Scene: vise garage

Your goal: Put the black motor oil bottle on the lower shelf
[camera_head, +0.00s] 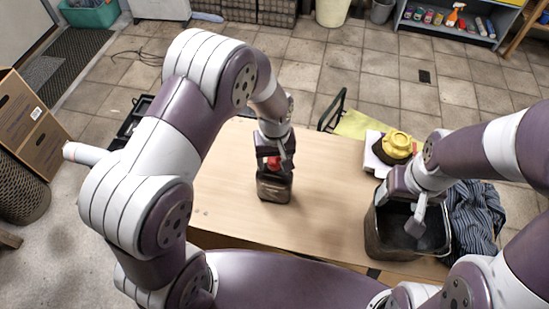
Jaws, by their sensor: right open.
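A dark bottle with a red cap (273,188) is upright at the middle of the wooden table; it looks like the motor oil bottle, but its label is not readable. My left gripper (275,161) is over its top, with fingers at either side of the red cap. I cannot tell whether they grip it, or whether the bottle's base touches the table. My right gripper (400,207) is open and empty over the mouth of a dark bin (380,238). A grey shelf unit (450,33) with several cans and bottles stands at the far upper right.
The wooden table (325,200) is clear between the bottle and the bin. A yellow-topped item (397,143) stands at its right back, and a striped cloth (474,215) lies right of the bin. Tiled floor lies open behind the table.

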